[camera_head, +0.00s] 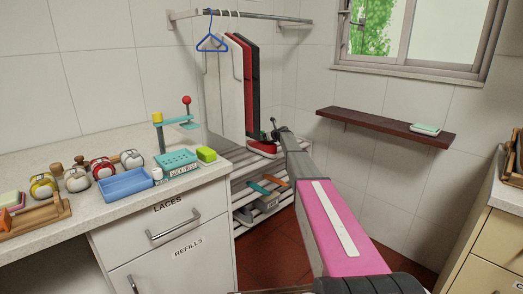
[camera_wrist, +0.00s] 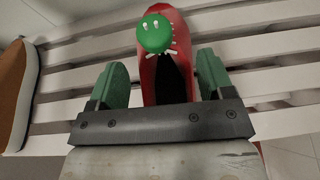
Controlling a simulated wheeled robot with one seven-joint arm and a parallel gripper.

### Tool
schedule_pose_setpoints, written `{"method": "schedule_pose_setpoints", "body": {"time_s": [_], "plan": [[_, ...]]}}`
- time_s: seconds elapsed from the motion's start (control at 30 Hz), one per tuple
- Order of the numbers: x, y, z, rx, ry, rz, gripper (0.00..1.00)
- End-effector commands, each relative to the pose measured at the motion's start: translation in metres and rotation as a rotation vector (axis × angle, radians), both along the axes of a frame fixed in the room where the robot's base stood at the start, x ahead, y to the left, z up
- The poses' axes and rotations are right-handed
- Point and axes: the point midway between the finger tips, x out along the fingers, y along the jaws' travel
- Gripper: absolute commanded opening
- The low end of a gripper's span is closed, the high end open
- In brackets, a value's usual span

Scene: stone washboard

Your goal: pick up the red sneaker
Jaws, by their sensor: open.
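The red sneaker (camera_wrist: 184,45) lies on a white slatted rack in the wrist view, with white laces and a dark opening. A round green piece (camera_wrist: 155,34) covers part of its front. My gripper (camera_wrist: 162,78) is open, with one green-padded finger on each side of the sneaker. I cannot tell whether the pads touch it. In the head view my gripper (camera_head: 274,128) is at the rack's top level, beside a small red shape (camera_head: 261,147) that looks like the sneaker, partly hidden by my arm.
A brown shoe (camera_wrist: 18,95) lies left on the rack. The rack's lower shelves (camera_head: 246,212) hold more items. Garments (camera_head: 243,90) hang close behind my gripper. The counter (camera_head: 205,180) stands left, with a blue tray (camera_head: 126,185) and several jars. A dark wall shelf (camera_head: 385,127) is right.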

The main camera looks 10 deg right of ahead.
Motion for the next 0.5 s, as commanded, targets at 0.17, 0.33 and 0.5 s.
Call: {"method": "schedule_pose_setpoints", "body": {"time_s": [0.17, 0.33, 0.5], "plan": [[0.023, 0.016, -0.009, 0.000, 0.001, 0.002, 0.74], [0.033, 0.023, -0.014, 0.000, 0.001, 0.001, 0.74], [0.032, 0.023, -0.014, 0.000, 0.000, 0.001, 0.74]]}}
